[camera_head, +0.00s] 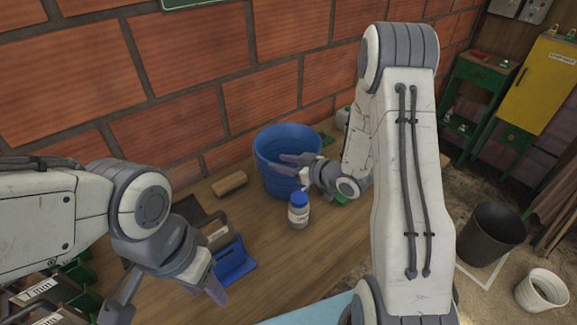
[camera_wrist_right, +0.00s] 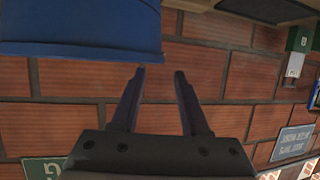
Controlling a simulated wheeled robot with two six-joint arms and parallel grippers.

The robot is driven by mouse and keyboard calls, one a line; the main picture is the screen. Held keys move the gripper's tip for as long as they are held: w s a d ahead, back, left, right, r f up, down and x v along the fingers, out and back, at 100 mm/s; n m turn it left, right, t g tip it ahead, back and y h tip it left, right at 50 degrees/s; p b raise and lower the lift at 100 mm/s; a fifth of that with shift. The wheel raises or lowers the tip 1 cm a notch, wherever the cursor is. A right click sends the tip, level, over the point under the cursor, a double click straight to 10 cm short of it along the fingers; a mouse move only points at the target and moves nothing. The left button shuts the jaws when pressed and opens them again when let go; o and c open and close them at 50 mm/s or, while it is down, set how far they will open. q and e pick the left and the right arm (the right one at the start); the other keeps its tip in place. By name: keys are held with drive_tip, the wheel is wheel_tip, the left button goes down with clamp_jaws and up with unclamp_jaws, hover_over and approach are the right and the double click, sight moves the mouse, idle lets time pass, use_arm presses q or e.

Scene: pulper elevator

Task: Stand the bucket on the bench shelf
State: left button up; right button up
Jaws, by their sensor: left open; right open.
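The blue bucket (camera_head: 263,150) stands upright on the wooden bench (camera_head: 318,236), close to the brick wall. My right gripper (camera_head: 285,163) is open, its fingers in front of the bucket near its rim. In the right wrist view, which is upside down, the bucket (camera_wrist_right: 80,28) fills the upper left. The open right gripper (camera_wrist_right: 160,72) has its left finger near the bucket's edge, with bricks between the fingers; I cannot tell if it touches. My left gripper (camera_head: 165,303) is open and empty over the bench's near left part.
A blue-capped bottle (camera_head: 299,212) stands just in front of the bucket. A wooden block (camera_head: 229,184) and a blue scoop-like piece (camera_head: 235,262) lie to the left. A black bin (camera_head: 490,236) and a white pail (camera_head: 541,292) stand on the floor at right.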

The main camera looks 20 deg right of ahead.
sight(266, 160)
drive_tip(key=p+x, duration=0.3)
drive_tip(key=x, duration=0.3)
drive_tip(key=shift+w+f, duration=0.2)
drive_tip(key=shift+w+a+f, duration=0.15)
drive_tip(key=shift+w+f, duration=0.15)
drive_tip(key=shift+w, duration=0.1)
clamp_jaws()
idle(1.0)
